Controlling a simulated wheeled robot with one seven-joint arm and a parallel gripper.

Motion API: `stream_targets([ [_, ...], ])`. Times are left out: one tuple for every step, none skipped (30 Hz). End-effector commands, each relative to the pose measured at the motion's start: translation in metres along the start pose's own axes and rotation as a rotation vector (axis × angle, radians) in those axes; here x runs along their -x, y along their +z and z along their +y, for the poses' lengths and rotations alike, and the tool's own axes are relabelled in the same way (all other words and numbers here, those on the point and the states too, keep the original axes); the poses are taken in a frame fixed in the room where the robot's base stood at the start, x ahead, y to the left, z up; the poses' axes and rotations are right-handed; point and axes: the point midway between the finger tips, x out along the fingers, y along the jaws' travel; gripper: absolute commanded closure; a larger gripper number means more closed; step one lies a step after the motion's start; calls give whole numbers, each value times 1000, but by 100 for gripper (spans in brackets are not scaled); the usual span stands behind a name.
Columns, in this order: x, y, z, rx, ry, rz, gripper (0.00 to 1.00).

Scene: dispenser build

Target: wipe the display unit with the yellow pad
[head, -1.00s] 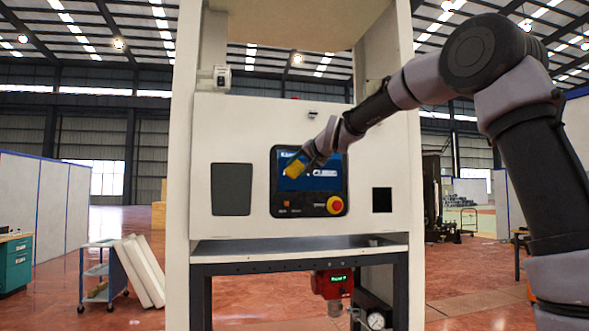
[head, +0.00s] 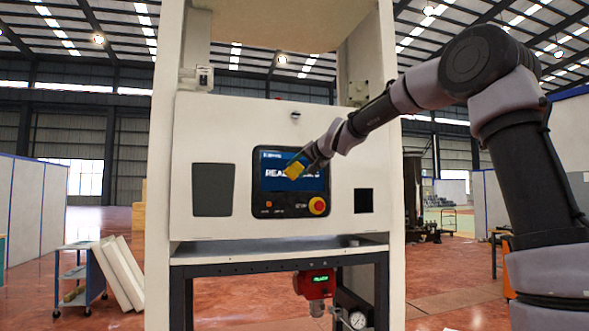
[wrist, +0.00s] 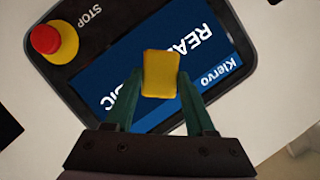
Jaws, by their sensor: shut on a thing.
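The display unit (head: 272,205) is a black panel with a blue screen, set in the white front of the machine. It also shows upside down and tilted in the wrist view (wrist: 98,62). My gripper (head: 304,163) is in front of the right part of the screen. It is shut on the yellow pad (head: 295,168), which sits between the two green fingers in the wrist view (wrist: 160,74). The pad covers part of the screen's lettering. I cannot tell whether the pad touches the screen.
A red stop button (head: 317,205) with a yellow surround is at the unit's lower right corner. A shelf (head: 230,251) juts out below the panel, with a red device (head: 314,284) under it. A blue cart (head: 78,277) and leaning white panels (head: 122,272) stand at left.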

Motion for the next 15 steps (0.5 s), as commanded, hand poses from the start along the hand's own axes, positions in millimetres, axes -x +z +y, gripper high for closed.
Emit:
stream_targets([
  [1,-4,5,-2,4,5,90],
  [1,-5,7,-2,5,4,90],
  [2,-7,10,-2,5,5,90],
  [3,-9,12,-4,6,5,90],
  [4,-11,14,-3,5,5,90],
  [5,-13,17,-3,6,5,90],
  [6,-15,19,-3,6,6,90],
  [7,-16,21,-2,5,5,90],
  [8,-18,23,-3,5,5,90],
  [8,-19,25,-3,6,5,90],
  [9,-20,26,-1,5,4,90],
  [10,-21,28,-2,4,4,90],
  [10,-22,29,-2,4,4,90],
  [11,-22,29,-2,3,3,90],
  [11,-23,30,-1,3,3,90],
])
